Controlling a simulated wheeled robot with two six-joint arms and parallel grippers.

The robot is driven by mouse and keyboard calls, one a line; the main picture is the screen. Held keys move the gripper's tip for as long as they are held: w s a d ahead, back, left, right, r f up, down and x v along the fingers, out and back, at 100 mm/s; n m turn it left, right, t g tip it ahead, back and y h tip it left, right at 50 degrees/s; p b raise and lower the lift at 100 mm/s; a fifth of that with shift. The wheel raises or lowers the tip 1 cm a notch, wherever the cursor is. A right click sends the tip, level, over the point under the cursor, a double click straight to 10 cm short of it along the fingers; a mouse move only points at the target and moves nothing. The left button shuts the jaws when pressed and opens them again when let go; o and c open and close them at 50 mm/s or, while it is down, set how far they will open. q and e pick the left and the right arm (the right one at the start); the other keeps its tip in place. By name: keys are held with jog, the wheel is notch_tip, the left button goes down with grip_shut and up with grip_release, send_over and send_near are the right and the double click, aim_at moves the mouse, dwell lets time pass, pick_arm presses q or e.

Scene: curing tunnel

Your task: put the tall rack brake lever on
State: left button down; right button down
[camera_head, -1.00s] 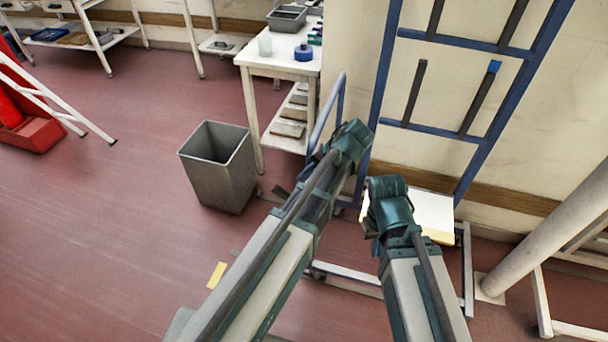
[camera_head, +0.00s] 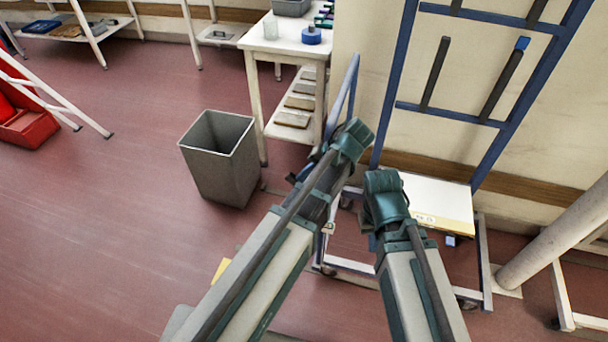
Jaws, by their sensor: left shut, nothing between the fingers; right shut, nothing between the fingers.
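The tall rack (camera_head: 490,160) is a blue frame with dark upright pegs, one tipped with blue, standing against the wall on a pale wheeled base. Castors show at its foot, one at the front left (camera_head: 326,268) and one at the front right (camera_head: 465,298). I cannot make out a brake lever or its position. My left gripper (camera_head: 298,178) is a small dark shape beside my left arm, left of the rack's foot, shut and empty. My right gripper (camera_head: 373,242) is mostly hidden by my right arm, in front of the rack's base, shut and empty.
A grey bin (camera_head: 221,160) stands left of my arms. A white table (camera_head: 285,44) with a blue roll (camera_head: 311,36) stands behind it. A white box (camera_head: 440,205) sits low at the rack. A pale post (camera_head: 555,235) is at the right. The floor at left is open.

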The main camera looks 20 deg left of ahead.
aim_at(292, 175)
pick_arm(q)
jog(key=shift+a, duration=0.1)
jog(key=shift+a+f+h+p, duration=0.25)
jog(key=shift+a+h+p, duration=0.15)
jog(key=shift+a+h, duration=0.25)
jog(key=shift+a+f+h, duration=0.2)
jog(key=shift+f+h, duration=0.05)
jog(key=shift+h, duration=0.1)
jog(key=a+f+h, duration=0.1)
jog(key=h, duration=0.1)
jog(key=a+f+h+b, duration=0.1)
jog(key=f, duration=0.1)
jog(key=shift+a+h, duration=0.1)
jog(key=shift+h, duration=0.3)
notch_tip(292, 175, down, 7)
jog(key=a+h+b, duration=0.1)
jog(key=h+b, duration=0.2)
jog(key=b, duration=0.4)
jog(key=shift+h, duration=0.4)
jog(key=shift+a+b, duration=0.1)
jog(key=shift+b, duration=0.2)
jog(key=shift+r, duration=0.1)
